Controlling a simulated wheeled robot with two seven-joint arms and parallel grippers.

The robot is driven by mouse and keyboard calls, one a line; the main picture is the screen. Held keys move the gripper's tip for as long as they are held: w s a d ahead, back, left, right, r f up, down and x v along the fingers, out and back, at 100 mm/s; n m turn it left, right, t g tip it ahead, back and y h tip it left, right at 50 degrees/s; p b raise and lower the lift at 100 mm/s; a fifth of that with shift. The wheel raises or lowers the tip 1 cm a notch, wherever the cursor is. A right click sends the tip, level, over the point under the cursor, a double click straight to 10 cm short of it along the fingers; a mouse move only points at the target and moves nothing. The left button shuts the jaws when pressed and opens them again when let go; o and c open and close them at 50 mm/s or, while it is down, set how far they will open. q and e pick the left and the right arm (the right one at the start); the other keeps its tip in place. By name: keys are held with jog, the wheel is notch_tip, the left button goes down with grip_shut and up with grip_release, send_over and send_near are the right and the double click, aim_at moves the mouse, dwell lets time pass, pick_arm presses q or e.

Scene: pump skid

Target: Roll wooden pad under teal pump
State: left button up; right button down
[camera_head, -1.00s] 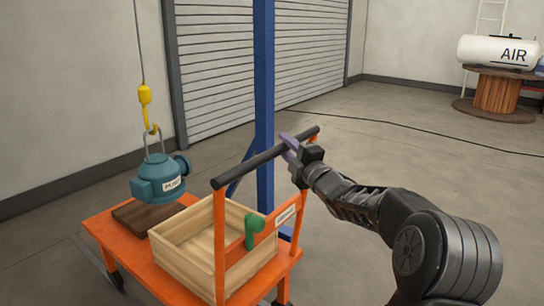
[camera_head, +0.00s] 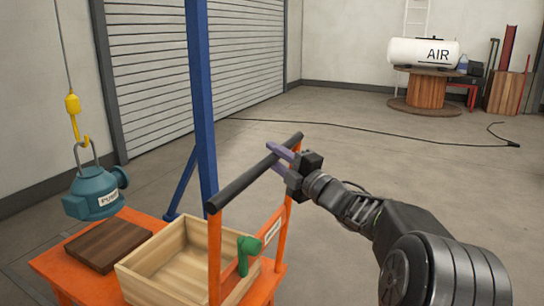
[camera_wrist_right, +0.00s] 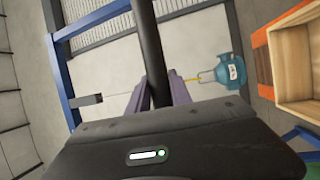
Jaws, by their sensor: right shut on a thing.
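The teal pump (camera_head: 93,194) hangs from a yellow hook (camera_head: 75,110) at the left. It also shows in the right wrist view (camera_wrist_right: 231,72). In the right wrist view the bar (camera_wrist_right: 150,50) runs between the fingers. My left gripper is out of view.
A blue post (camera_head: 201,100) rises behind the cart. A black cable (camera_head: 380,138) crosses the otherwise clear floor at right.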

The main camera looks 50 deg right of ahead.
jog(key=c, duration=1.2)
grip_release()
jog(key=shift+o, duration=0.2)
jog(key=s+f, duration=0.1)
jog(key=s, duration=0.6)
jog(key=shift+s+a+f, duration=0.25)
jog(key=shift+s+a, duration=0.05)
jog(key=shift+a, duration=0.1)
